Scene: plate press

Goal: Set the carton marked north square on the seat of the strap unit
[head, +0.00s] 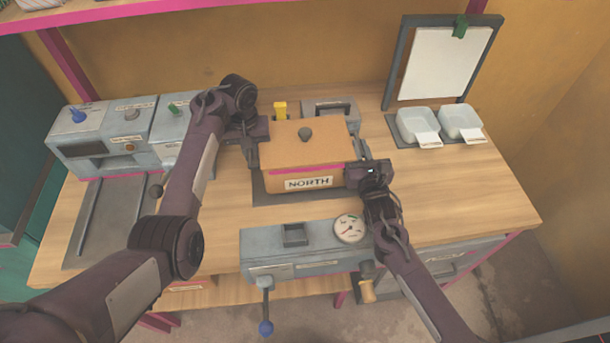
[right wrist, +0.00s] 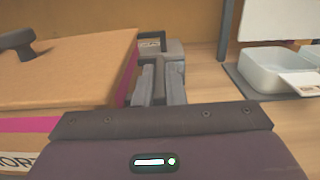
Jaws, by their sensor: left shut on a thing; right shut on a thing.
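The carton marked NORTH (head: 306,155) is an orange-tan box with a pink band, a white label and a dark knob on its lid. In the head view it is level, over a dark flat plate (head: 262,195) in the middle of the bench. I cannot tell whether it rests on the plate or hangs just above it. My left gripper (head: 256,152) is shut on its left side and my right gripper (head: 352,168) on its right side. The carton (right wrist: 70,75) also shows in the right wrist view, left of the fingers. I cannot tell for certain which fixture is the strap unit.
A grey unit with a gauge (head: 349,228) and a blue-balled lever (head: 266,327) stands in front. Grey machines (head: 120,140) stand at left. A grey block (head: 335,112) and yellow part (head: 280,109) are behind the carton. White trays (head: 418,123) and a board (head: 440,65) are at right.

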